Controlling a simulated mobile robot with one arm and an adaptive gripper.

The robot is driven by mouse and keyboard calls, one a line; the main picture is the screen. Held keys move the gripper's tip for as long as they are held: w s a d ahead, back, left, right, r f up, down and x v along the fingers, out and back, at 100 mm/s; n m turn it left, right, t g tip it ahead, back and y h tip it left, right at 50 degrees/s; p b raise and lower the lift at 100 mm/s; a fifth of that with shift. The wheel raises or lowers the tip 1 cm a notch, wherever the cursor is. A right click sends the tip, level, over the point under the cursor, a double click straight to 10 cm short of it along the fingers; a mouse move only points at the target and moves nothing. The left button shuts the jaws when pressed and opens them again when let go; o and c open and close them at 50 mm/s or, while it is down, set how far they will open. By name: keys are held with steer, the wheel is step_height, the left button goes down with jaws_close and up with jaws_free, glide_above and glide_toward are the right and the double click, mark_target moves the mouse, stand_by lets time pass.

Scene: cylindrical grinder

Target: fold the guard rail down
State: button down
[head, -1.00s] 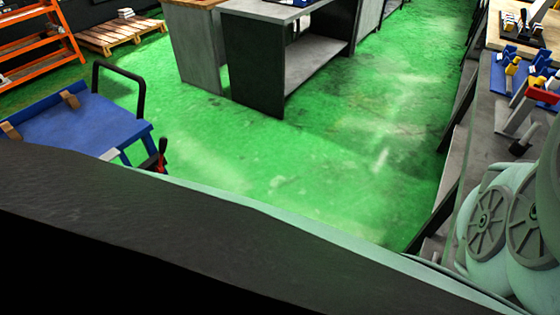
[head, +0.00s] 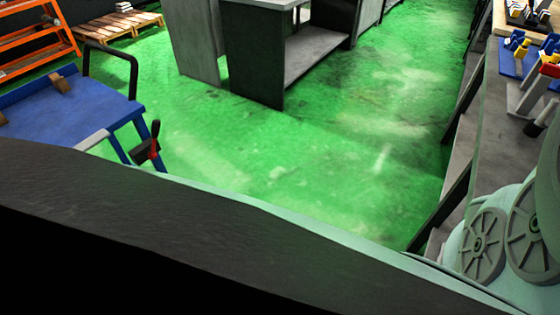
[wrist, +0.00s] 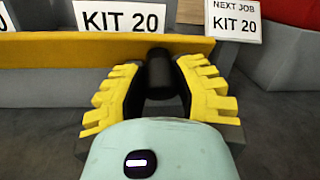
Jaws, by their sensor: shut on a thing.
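A yellow rail (wrist: 60,54) runs across the wrist view in front of grey surfaces; I take it to be the guard rail. A dark rounded grip (wrist: 160,75) shows at its right part, between the yellow ribbed fingers of my gripper (wrist: 160,66). My gripper is shut on this grip, one finger on each side.
A blue cart (head: 70,115) with a black handle stands at the left. Dark cabinets (head: 255,60) stand further back. The green floor (head: 300,160) between is clear. A bench with blue and yellow fixtures (head: 520,55) runs along the right. KIT 20 signs (wrist: 122,16) stand behind the rail.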

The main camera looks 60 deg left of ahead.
steer(key=shift+f, duration=0.1)
stand_by(0.3)
steer(key=c, duration=0.7)
jaws_free()
steer(key=shift+w, duration=0.1)
steer(key=shift+w+r+t, duration=0.15)
steer(key=shift+r+t, duration=0.15)
steer(key=shift+r, duration=0.2)
steer(key=shift+s+a+r, duration=0.1)
steer(key=shift+s+r, duration=0.1)
steer(key=shift+r, duration=4.35)
